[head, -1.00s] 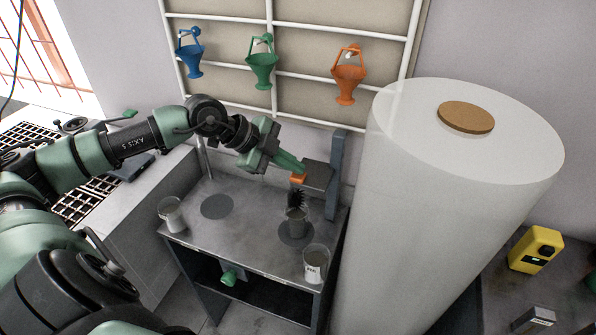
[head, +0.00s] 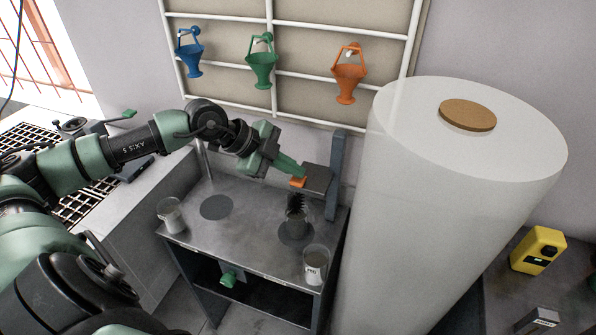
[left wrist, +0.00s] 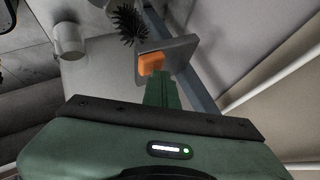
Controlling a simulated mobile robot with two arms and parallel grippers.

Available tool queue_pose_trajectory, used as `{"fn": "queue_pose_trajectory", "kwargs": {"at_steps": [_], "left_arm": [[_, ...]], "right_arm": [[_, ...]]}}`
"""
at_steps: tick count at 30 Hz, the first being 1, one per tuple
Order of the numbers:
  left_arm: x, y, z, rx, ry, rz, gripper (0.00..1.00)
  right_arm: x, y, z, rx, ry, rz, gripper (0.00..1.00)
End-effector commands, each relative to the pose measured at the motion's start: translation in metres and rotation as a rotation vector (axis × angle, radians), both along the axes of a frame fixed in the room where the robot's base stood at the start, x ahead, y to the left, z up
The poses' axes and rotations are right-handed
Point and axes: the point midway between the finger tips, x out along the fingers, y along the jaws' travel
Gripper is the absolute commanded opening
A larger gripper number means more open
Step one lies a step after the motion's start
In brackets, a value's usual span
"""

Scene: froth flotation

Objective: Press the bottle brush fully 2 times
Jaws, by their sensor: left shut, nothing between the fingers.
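The bottle brush has dark bristles (head: 296,202) hanging under a grey arm block (head: 317,179) on an upright grey post (head: 336,175). An orange pad (head: 298,183) sits at the block's left end. The bristles overlap the mouth of a small dark cup (head: 296,222) below; how deep they reach is unclear. My left gripper (head: 301,172) is shut and empty, its green tips at the orange pad. In the left wrist view the shut fingers (left wrist: 160,88) meet the orange pad (left wrist: 151,63), with the bristles (left wrist: 128,25) beyond. My right gripper is not in view.
A glass beaker (head: 171,215) stands at the table's left and a labelled one (head: 315,265) at its front right. A large white cylinder (head: 450,220) blocks the right side. Colored baskets hang on the wall rack (head: 270,60). The table's (head: 240,240) middle is clear.

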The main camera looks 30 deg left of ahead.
Motion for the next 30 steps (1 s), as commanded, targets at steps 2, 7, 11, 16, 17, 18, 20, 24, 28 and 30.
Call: {"fn": "queue_pose_trajectory", "kwargs": {"at_steps": [2,7,11,16,17,18,20,24,28,30], "left_arm": [[0.0,0.0,-0.003,0.0,0.002,0.0,0.0],[0.0,0.0,-0.005,0.0,0.002,0.0,0.0],[0.0,0.0,-0.006,0.0,0.002,0.0,0.0],[0.0,0.0,-0.008,0.0,0.002,0.0,0.0],[0.0,0.0,-0.009,0.0,0.002,0.0,0.0],[0.0,0.0,-0.009,0.0,0.002,0.0,0.0],[0.0,0.0,-0.01,0.0,0.002,0.0,0.0],[0.0,0.0,-0.012,0.0,0.002,0.0,0.0],[0.0,0.0,-0.013,0.0,0.002,0.0,0.0],[0.0,0.0,-0.014,0.0,0.002,0.0,0.0]], "right_arm": [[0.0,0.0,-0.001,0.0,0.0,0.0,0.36],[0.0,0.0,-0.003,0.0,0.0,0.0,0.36],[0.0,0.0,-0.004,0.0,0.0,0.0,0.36],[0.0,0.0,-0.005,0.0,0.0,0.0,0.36],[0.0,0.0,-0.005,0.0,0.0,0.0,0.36],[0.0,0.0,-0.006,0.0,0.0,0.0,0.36],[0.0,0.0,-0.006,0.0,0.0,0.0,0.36],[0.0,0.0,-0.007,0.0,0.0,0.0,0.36],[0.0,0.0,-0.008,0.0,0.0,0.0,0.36],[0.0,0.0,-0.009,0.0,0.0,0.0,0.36]]}}
